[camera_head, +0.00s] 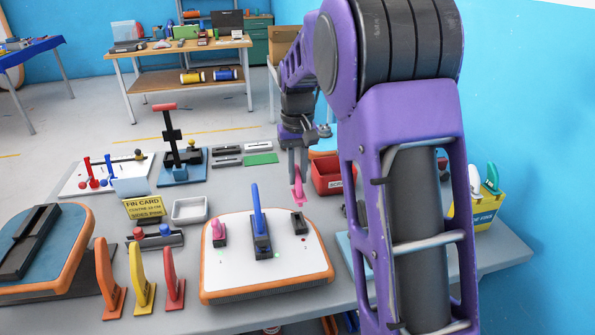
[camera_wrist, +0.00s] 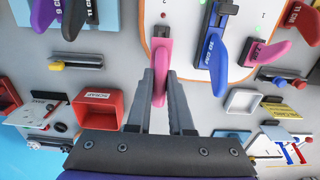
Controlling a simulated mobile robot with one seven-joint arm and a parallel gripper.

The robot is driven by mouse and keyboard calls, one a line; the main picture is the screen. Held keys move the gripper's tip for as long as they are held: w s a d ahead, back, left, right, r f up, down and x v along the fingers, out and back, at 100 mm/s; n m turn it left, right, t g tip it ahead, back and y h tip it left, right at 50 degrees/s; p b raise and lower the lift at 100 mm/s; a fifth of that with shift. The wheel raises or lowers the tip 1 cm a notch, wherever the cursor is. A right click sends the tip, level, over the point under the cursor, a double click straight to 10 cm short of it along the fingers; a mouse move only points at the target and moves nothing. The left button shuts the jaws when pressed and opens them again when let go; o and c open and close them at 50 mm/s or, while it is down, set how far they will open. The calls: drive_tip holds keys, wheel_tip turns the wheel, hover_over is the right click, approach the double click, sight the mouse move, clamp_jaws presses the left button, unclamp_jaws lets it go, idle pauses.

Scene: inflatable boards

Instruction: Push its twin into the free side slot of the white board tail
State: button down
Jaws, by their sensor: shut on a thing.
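My gripper (camera_head: 298,172) is shut on a pink fin (camera_head: 299,192) and holds it above the table, behind the right part of the white board tail (camera_head: 283,275). In the wrist view the fin (camera_wrist: 158,65) sits between the fingertips (camera_wrist: 158,78), its upper end overlapping the board edge. The board has a tall blue fin (camera_head: 259,215) in its centre slot and a matching pink fin (camera_head: 218,232) in its left side slot. The right side slot (camera_head: 299,222) is a dark block with no fin. In the wrist view the held fin hides part of the board.
Orange (camera_head: 107,280), yellow (camera_head: 140,280) and red (camera_head: 173,280) fins stand at the front left. A red scrap bin (camera_head: 333,177) stands behind the board, right of the gripper. A white tray (camera_head: 189,210) and yellow card (camera_head: 144,207) stand behind the board's left side.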

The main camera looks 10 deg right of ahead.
sight(297, 198)
drive_tip(key=shift+f+b, duration=1.2)
drive_tip(key=shift+f, duration=1.1)
drive_tip(key=shift+p, duration=0.5)
drive_tip(key=shift+f+b, duration=0.85)
drive_tip(key=shift+f, duration=0.8)
drive_tip(key=c, duration=0.7)
unclamp_jaws()
drive_tip(key=shift+c, duration=0.2)
drive_tip(key=shift+r, duration=0.1)
wheel_tip(297, 198, up, 17)
drive_tip(key=shift+r+p, duration=0.1)
drive_tip(key=shift+p, duration=1.1)
